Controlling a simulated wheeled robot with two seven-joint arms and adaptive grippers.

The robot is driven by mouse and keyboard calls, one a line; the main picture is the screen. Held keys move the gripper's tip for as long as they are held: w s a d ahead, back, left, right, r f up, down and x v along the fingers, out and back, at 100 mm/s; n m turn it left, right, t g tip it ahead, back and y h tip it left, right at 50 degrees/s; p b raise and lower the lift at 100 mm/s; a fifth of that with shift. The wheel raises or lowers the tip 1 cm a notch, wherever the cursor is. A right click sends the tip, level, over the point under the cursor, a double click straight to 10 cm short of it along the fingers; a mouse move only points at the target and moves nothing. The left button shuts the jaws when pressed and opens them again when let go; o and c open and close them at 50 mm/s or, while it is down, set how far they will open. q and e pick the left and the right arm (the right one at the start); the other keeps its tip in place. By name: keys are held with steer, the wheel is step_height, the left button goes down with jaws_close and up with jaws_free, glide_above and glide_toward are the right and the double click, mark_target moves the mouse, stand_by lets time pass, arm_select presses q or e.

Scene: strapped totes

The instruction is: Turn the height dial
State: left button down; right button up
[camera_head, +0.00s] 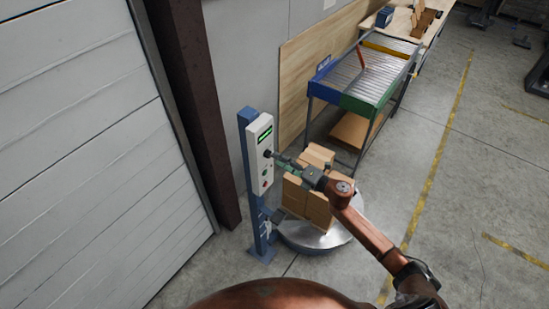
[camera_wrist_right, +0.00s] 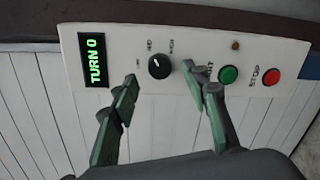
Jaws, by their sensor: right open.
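The height dial (camera_wrist_right: 159,66) is a round black knob with a white mark on a white control panel (camera_wrist_right: 200,60). The panel (camera_head: 259,160) stands on a blue post in the head view. A display (camera_wrist_right: 95,60) beside the dial reads "TURN 0" in green. My right gripper (camera_wrist_right: 158,85) is open, its two fingers spread on either side of the dial in the wrist view; I cannot tell whether they touch it. In the head view the right gripper (camera_head: 275,157) reaches the panel at the dial, hiding much of it. My left gripper is not in view.
A green button (camera_wrist_right: 228,74) and a red stop button (camera_wrist_right: 271,76) sit beside the dial. Stacked cardboard boxes (camera_head: 306,200) stand on a round metal turntable (camera_head: 312,240) close to my right arm. A roller conveyor (camera_head: 370,75) is behind.

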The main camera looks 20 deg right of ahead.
steer(key=v, duration=0.8)
steer(key=shift+s, duration=0.15)
steer(key=shift+d+f, duration=0.15)
steer(key=shift+d, duration=0.05)
